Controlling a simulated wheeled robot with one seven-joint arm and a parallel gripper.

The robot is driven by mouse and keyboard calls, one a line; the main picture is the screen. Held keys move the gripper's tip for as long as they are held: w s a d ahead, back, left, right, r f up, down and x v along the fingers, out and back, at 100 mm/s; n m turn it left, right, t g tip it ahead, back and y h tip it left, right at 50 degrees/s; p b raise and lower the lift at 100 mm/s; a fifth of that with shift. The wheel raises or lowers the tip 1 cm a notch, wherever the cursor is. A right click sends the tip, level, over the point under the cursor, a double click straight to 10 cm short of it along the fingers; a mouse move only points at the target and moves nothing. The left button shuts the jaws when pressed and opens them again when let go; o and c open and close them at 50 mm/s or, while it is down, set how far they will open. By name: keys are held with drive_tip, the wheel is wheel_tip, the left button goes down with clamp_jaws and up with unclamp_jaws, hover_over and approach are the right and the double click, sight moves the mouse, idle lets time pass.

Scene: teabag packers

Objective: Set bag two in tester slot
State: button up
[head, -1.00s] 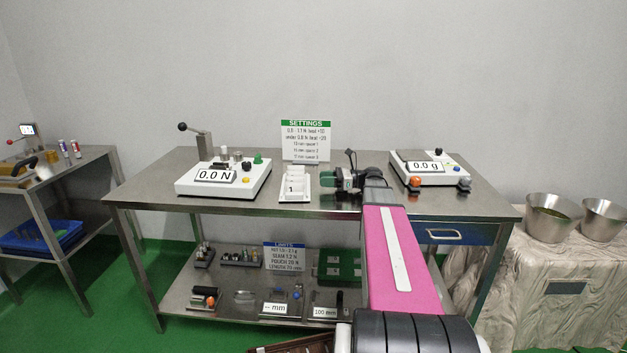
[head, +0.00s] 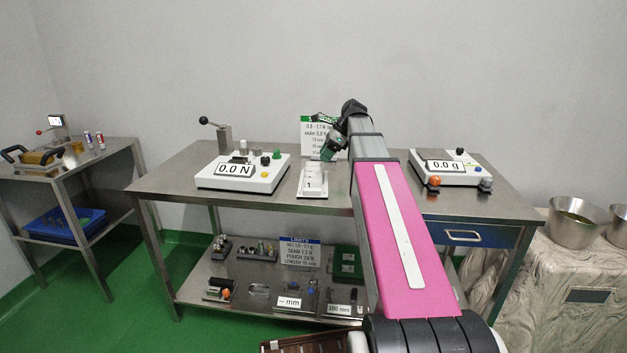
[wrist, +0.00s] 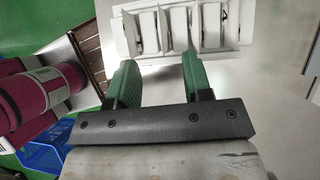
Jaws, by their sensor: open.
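A white rack (head: 312,187) with a "1" on its front stands on the steel table. The wrist view shows the rack (wrist: 127,35) from above, with several narrow compartments holding pale packets; which is bag two I cannot tell. My gripper (head: 328,150) is tilted above the rack's back right, partly hidden by my arm. In the wrist view its green fingers (wrist: 160,62) are apart and empty, their tips close to the rack's edge in the picture. The white tester (head: 268,182), reading 0.0 N, stands left of the rack with a lever; its slot is not distinct.
A scale (head: 452,180) reading 0.0 g stands on the table's right. A settings sign (head: 309,122) stands behind the rack, partly covered by my gripper. The steel table top (head: 180,182) is bare at its left end. Metal bowls (head: 570,217) stand far right.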

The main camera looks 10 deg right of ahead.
sight(313, 172)
drive_tip(key=shift+w+a+f+h, duration=0.1)
drive_tip(key=shift+a+f+h, duration=0.25)
drive_tip(key=shift+a+f, duration=0.65)
drive_tip(key=shift+w+a+f+h, duration=0.1)
drive_tip(key=shift+a+f+h, duration=0.35)
drive_tip(key=shift+f, duration=1)
drive_tip(key=shift+w+a+f+h, duration=0.1)
drive_tip(key=shift+a+f+h, duration=0.2)
drive_tip(key=shift+a+f, duration=0.7)
drive_tip(key=shift+d+f, duration=0.2)
clamp_jaws()
